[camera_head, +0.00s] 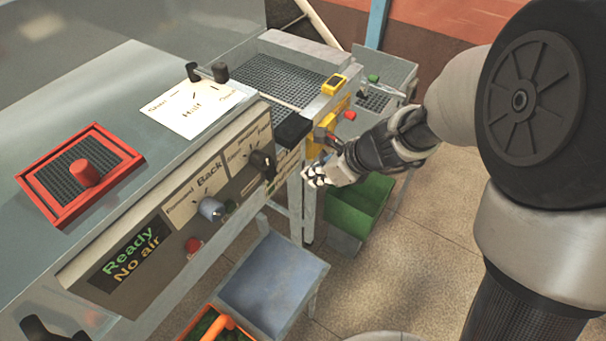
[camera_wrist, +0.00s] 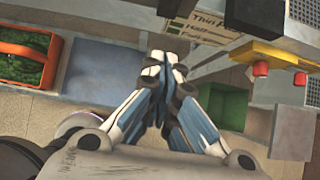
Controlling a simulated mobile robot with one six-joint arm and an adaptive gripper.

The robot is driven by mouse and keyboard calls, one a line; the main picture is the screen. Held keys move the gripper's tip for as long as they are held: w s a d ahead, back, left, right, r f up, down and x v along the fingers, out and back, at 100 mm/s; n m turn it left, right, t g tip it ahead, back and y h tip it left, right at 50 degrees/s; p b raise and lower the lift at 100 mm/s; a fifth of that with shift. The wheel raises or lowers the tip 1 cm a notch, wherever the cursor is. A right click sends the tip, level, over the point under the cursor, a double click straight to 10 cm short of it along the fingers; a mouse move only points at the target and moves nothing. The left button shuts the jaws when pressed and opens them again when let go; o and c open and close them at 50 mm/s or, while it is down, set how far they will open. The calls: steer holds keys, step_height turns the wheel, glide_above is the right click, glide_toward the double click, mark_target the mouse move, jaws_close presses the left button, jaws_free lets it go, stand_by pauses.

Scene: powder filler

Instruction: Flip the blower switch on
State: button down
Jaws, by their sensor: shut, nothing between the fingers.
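My gripper (camera_head: 314,176) is shut and empty, in front of the right end of the machine's control panel (camera_head: 164,211). In the wrist view its closed fingertips (camera_wrist: 163,68) point toward a labelled plate (camera_wrist: 205,28) reading "Thin", with further lines of text. A large black rotary handle (camera_head: 263,165) is on the panel left of the gripper. A grey knob (camera_head: 211,209) and a red button (camera_head: 194,245) sit further left. A yellow box with red buttons (camera_wrist: 281,72) is right of the fingertips in the wrist view. No label reading "blower" is legible, so I cannot tell which control is the switch.
A display (camera_head: 131,254) reads "Ready No air". A red tray (camera_head: 44,205) lies on the machine top. A blue-grey stool (camera_head: 272,284), a green bin (camera_head: 357,211) and an orange-rimmed crate (camera_wrist: 28,52) stand below.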

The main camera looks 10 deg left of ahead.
mark_target(270, 170)
steer(key=w+a+f+b, duration=0.1)
steer(key=w+a+f, duration=0.2)
steer(key=a+f, duration=0.4)
steer(key=shift+w+a+f+b, duration=0.2)
steer(key=shift+a+f+b, duration=0.1)
steer(key=shift+a, duration=0.5)
steer(key=b, duration=0.2)
steer(key=y+b, duration=0.1)
steer(key=b, duration=0.1)
steer(key=shift+w+a+f, duration=0.1)
steer(key=shift+w+a, duration=0.05)
steer(key=shift+a, duration=0.15)
